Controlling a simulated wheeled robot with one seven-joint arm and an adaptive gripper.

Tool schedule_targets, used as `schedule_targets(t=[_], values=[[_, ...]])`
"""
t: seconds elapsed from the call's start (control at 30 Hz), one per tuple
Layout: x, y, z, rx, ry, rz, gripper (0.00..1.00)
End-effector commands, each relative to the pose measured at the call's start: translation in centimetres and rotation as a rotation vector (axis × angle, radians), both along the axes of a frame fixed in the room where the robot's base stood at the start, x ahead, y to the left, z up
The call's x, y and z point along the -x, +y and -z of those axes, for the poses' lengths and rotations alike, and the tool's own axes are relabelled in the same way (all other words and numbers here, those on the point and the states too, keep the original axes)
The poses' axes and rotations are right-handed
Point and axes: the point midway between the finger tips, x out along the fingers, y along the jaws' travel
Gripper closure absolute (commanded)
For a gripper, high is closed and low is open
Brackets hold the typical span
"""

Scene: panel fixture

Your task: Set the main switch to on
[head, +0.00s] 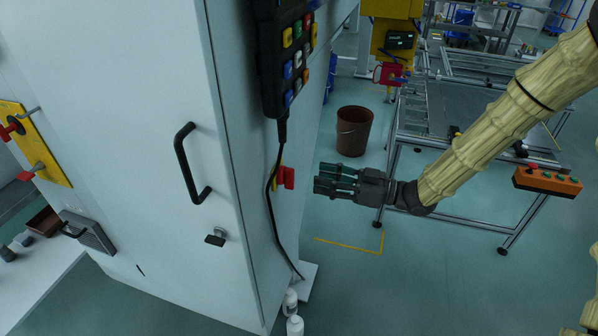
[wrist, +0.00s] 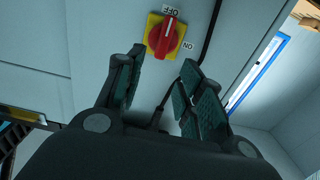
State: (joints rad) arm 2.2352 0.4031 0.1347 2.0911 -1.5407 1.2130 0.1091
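The main switch (wrist: 166,37) is a red rotary knob on a yellow square plate, fixed to the pale cabinet's side. In the wrist view its white pointer end aims at the OFF label (wrist: 173,11); the ON label (wrist: 188,45) is to its right. In the head view the red knob (head: 287,177) shows edge-on at the cabinet's side. My gripper (head: 322,181) is to the right of the knob, apart from it. In the wrist view my gripper's fingers (wrist: 162,72) are spread with nothing between them, and the knob lies beyond the fingertips.
A black cable (head: 272,200) hangs from the button pendant (head: 286,60) and passes close beside the switch. The cabinet front has a black handle (head: 190,165). A brown bucket (head: 354,132) and a metal frame table (head: 440,125) stand behind. White bottles (head: 293,312) stand at the cabinet's foot.

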Motion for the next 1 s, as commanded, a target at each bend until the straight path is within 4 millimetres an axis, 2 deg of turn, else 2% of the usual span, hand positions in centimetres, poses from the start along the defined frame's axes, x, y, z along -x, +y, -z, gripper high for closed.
schedule_targets(t=[0.2,0.4,0.6,0.9,1.0], values=[[-1.1,3.5,-0.1,0.001,0.001,-0.001,0.62],[-1.9,5.9,-0.1,0.001,0.0,0.0,0.62],[-2.2,6.9,0.0,0.0,0.002,0.0,0.62],[-2.3,7.0,0.1,0.001,0.001,0.001,0.62],[-2.3,7.0,0.0,0.001,0.001,0.001,0.81]])
